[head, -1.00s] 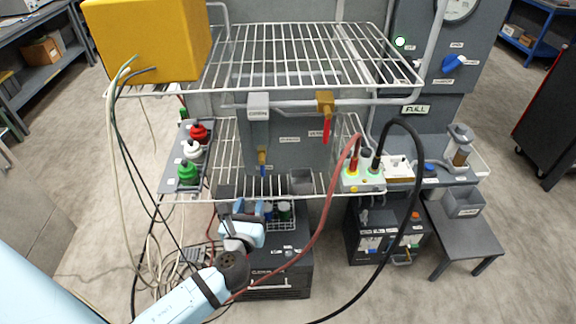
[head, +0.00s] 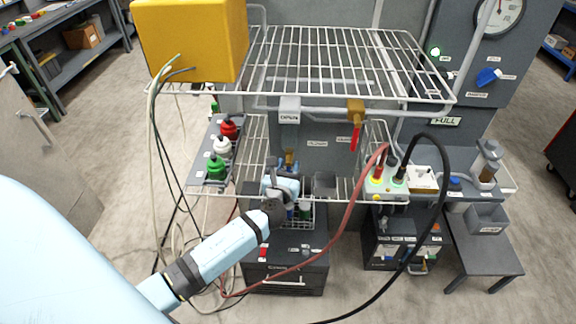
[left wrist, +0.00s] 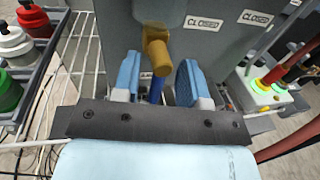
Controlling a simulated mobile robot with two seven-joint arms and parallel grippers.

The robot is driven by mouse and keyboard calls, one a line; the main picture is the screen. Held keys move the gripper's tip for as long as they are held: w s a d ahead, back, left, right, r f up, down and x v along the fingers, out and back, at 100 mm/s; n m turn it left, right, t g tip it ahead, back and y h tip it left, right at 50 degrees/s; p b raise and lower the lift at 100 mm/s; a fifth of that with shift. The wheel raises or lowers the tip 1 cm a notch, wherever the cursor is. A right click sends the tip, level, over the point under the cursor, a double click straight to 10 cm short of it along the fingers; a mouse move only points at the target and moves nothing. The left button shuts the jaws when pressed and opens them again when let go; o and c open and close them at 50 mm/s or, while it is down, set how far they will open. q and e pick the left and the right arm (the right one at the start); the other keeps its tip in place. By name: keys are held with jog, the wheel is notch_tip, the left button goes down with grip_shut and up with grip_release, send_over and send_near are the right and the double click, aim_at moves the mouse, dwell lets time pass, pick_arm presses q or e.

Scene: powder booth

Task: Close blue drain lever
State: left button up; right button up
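The blue drain lever (left wrist: 156,90) hangs down from a brass valve (left wrist: 157,52) in the left wrist view. My left gripper (left wrist: 159,77) is open, with one blue finger on each side of the lever and visible gaps between. I cannot tell whether anything touches. In the head view, my left gripper (head: 282,181) is just below the brass valve (head: 289,158) and covers most of the lever. My right gripper is not in view.
A wire shelf (head: 330,60) with a yellow box (head: 190,40) is above. A red-handled lever (head: 356,136) hangs to the right of the drain valve. Bottles with red, white and green caps (head: 217,168) stand left. A red cable (head: 345,205) loops right of my arm.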

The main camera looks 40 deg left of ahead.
pick_arm(q)
jog(key=shift+w, duration=0.1)
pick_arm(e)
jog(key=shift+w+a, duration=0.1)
